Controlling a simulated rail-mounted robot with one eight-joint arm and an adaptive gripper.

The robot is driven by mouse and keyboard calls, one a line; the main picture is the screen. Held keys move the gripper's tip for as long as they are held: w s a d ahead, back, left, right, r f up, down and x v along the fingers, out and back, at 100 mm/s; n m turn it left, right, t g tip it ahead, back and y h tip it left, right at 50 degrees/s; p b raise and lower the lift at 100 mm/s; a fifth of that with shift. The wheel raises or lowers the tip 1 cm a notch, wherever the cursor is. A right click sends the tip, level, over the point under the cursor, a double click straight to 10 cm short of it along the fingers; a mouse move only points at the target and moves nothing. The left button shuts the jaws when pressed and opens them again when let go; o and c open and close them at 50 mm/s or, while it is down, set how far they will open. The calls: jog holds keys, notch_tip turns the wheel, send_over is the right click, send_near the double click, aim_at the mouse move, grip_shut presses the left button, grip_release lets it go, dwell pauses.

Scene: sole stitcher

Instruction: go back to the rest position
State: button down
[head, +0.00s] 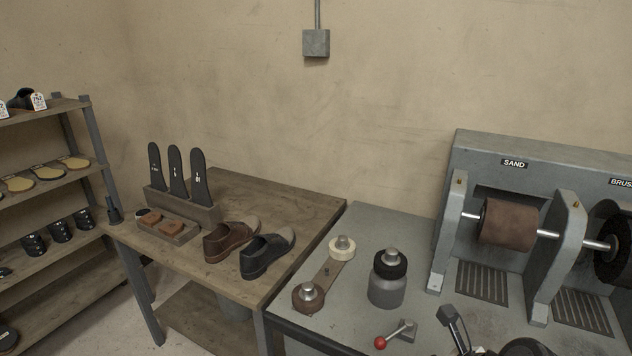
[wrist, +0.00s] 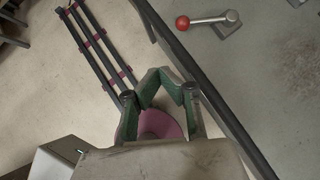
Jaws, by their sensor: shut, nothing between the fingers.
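My gripper (wrist: 160,73) shows in the wrist view, with green inner pads and its fingertips close together. It is shut and holds nothing. It is seen over the floor, beside the dark front edge of the grey bench (wrist: 215,95). A round pink-purple thing (wrist: 157,124) shows through the gap between the finger linkages; I cannot tell what it is. In the head view, dark parts at the bottom right edge look like part of my arm, and the fingertips cannot be made out there.
The grey bench (head: 392,222) carries a red-knobbed lever (head: 393,338), a capped grey jar (head: 387,287) and the sanding machine (head: 470,160). Brown and black shoes (head: 268,255) stand on the wooden table (head: 290,200). A shelf (head: 60,187) is at left. Bare floor (wrist: 50,85) shows beside the bench.

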notch_tip(320, 180, up, 13)
jog(key=n+h, duration=0.3)
jog(key=n, duration=2.7)
jog(key=shift+w+a+r+h, duration=0.15)
jog(key=shift+w+a+h, duration=0.15)
jog(key=shift+a+h, duration=0.15)
